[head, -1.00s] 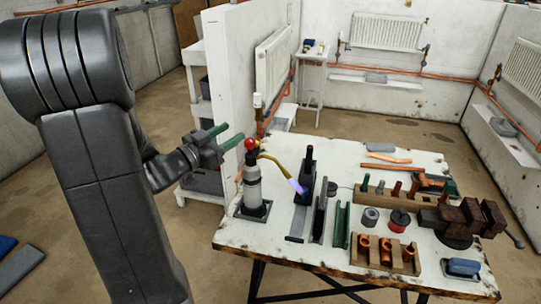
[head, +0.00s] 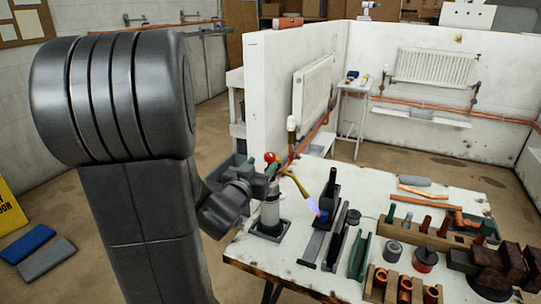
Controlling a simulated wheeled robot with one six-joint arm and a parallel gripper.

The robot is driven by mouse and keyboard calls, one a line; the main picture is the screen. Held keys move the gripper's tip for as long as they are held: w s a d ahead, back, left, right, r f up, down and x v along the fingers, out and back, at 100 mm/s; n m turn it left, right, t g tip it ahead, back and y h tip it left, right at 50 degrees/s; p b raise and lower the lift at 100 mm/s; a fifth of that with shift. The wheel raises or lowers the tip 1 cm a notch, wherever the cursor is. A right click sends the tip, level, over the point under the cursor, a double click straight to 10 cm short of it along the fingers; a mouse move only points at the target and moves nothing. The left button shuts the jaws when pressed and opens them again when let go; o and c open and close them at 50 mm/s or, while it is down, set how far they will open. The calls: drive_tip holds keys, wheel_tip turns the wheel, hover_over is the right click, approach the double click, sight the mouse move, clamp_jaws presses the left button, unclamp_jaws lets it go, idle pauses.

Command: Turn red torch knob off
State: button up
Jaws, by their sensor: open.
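The gas torch (head: 270,211) stands upright in a dark square base at the left end of the workbench. Its red knob (head: 269,157) sits at the top. A brass tube runs from the torch to the right and down, with a blue-violet flame (head: 313,206) at its tip. My gripper (head: 262,170) has green fingertips and is open. It is at the top of the torch, just below and left of the red knob in the picture. It partly covers the torch's neck. I cannot tell whether a finger touches the knob.
The white workbench (head: 258,254) holds several tools right of the torch, including a green channel (head: 360,257), a wooden block with copper fittings (head: 390,290) and a vise (head: 495,265). A white partition (head: 270,100) with a radiator (head: 313,89) stands behind. Mats lie on the floor at left.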

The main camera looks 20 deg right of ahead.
sight(270, 154)
drive_tip(key=x, duration=0.7)
drive_tip(key=shift+p, duration=0.35)
drive_tip(key=c, duration=0.9)
drive_tip(key=shift+c, duration=0.2)
drive_tip(key=shift+a+r+m+g+h+p, duration=0.1)
drive_tip(key=shift+m+g+h+p, duration=0.3)
drive_tip(key=shift+p, duration=0.05)
drive_tip(key=m+g+h+p, duration=0.2)
drive_tip(key=g, duration=0.1)
drive_tip(key=shift+r+m+g+p, duration=0.1)
drive_tip(key=shift+m+g+p, duration=0.2)
drive_tip(key=shift+p, duration=0.1)
drive_tip(key=m+g+h+p, duration=0.1)
drive_tip(key=m+g, duration=0.2)
drive_tip(key=g, duration=0.1)
drive_tip(key=m+g+h+p, duration=0.1)
drive_tip(key=m+g+p, duration=0.1)
drive_tip(key=g, duration=0.2)
drive_tip(key=shift+m+g, duration=0.4)
drive_tip(key=shift+g, duration=0.3)
